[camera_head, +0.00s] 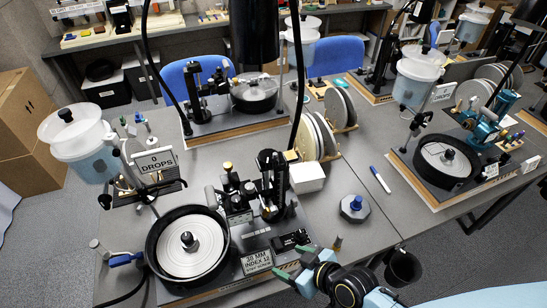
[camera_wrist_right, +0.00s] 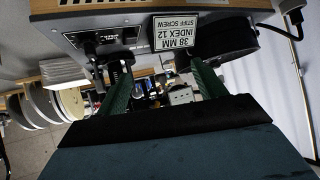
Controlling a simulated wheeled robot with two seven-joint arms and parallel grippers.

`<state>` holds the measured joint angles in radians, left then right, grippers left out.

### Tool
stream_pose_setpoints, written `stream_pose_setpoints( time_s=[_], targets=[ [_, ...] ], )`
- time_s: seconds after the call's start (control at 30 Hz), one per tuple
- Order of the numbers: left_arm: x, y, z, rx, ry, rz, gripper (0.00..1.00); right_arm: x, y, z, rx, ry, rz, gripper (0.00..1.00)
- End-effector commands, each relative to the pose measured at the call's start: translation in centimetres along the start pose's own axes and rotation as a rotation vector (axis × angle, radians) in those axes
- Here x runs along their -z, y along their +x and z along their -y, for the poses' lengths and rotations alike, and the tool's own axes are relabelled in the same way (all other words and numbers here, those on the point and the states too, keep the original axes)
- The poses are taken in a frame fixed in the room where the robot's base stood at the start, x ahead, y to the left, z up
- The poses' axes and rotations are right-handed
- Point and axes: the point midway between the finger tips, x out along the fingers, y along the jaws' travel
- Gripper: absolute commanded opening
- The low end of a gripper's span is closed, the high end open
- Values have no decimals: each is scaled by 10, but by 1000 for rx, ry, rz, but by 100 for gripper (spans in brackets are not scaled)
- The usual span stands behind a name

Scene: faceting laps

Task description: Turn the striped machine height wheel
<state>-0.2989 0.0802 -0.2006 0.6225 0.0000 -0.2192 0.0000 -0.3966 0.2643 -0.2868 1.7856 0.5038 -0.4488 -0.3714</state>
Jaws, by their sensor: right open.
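The nearest faceting machine has a black lap pan (camera_head: 160,262) with a pale grey disc, and a black post assembly (camera_head: 270,185) at its right. I cannot make out stripes on any machine or pick out a height wheel. My right gripper (camera_head: 297,262) is open and empty at this machine's front right corner, close to the label and a black control box (camera_head: 290,240). In the right wrist view its green fingers (camera_wrist_right: 162,88) stand apart below the label. My left gripper is not in view.
A blue-knobbed octagonal block (camera_head: 355,210) and a white-blue pen (camera_head: 380,180) lie right of the machine. Upright discs (camera_head: 316,138) and a white box (camera_head: 306,177) stand behind it. Other machines stand behind (camera_head: 245,100) and right (camera_head: 445,160). A black bin (camera_head: 402,267) is below the edge.

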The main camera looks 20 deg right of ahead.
Motion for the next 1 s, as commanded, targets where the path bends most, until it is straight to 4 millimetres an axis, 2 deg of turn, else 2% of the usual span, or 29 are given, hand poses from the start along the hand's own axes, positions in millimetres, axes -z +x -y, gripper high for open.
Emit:
stream_pose_setpoints(
  time_s=[0.03,0.2,0.3,0.5,0.73,0.87,1.0],
  targets=[
    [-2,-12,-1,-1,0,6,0,36,-15,7,23,-21,-67,70],
    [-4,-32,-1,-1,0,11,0,131,-56,30,90,-71,-305,70],
    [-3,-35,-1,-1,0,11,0,156,-65,28,81,-70,-419,70],
    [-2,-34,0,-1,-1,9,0,166,-66,0,-23,-39,-557,70],
    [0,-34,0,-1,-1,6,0,160,-68,-45,-199,-4,-642,70],
    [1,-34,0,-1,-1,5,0,158,-68,-59,-253,5,-658,70],
    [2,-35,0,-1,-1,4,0,165,-60,-64,-266,7,-662,70]
  ],
)
